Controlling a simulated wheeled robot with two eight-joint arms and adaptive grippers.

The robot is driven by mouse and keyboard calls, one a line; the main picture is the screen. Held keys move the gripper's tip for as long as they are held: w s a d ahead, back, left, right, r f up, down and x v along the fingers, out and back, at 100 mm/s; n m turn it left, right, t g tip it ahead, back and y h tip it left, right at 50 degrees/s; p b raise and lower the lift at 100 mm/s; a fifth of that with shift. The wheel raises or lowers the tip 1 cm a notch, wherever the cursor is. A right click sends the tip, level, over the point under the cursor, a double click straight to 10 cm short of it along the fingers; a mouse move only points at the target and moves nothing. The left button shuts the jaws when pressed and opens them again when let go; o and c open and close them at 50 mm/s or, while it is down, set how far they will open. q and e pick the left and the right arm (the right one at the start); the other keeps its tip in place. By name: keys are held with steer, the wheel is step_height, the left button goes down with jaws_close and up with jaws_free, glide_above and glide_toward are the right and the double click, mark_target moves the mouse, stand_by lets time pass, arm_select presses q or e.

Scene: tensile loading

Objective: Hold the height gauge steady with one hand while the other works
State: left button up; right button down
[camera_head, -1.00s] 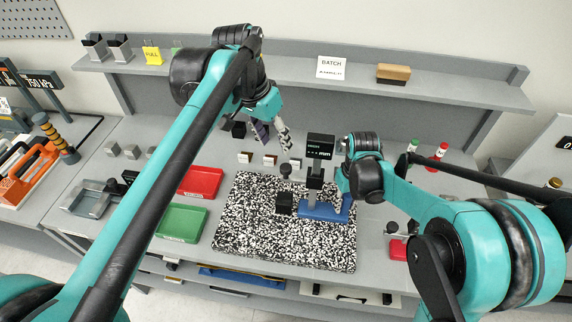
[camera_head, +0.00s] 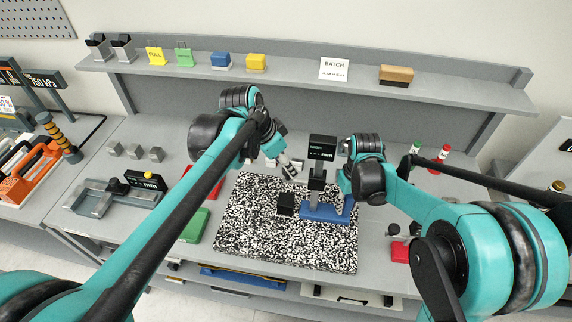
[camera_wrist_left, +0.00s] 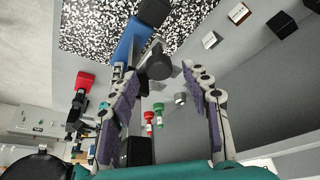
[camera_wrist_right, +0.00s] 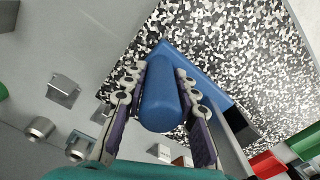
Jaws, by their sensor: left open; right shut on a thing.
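The height gauge stands upright on the speckled plate (camera_head: 255,240), with a blue base (camera_head: 322,214), a dark column and a black display head (camera_head: 322,147). My right gripper (camera_wrist_right: 160,80) is shut on the blue rounded part of the gauge's base (camera_wrist_right: 160,105); its fingers lie on both sides of it. In the head view its fingertips are mostly hidden behind my wrist. My left gripper (camera_head: 292,168) is open and empty, just left of the gauge's display head. In the left wrist view, a round black knob (camera_wrist_left: 158,64) shows beyond and between its open fingers (camera_wrist_left: 165,88).
A black block (camera_head: 286,203) stands on the plate left of the gauge. Red-topped and green-topped bottles (camera_head: 444,152) stand at the right. The plate's front is clear.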

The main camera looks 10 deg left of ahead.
arm_select(q)
steer(key=shift+w+d+f, duration=0.2)
steer(key=shift+f, duration=0.45)
steer(key=c, duration=1)
step_height(320, 180, down, 9)
steer(key=shift+r, duration=0.1)
steer(key=shift+s+f, duration=0.1)
steer(key=shift+f, duration=0.3)
steer(key=o, duration=1)
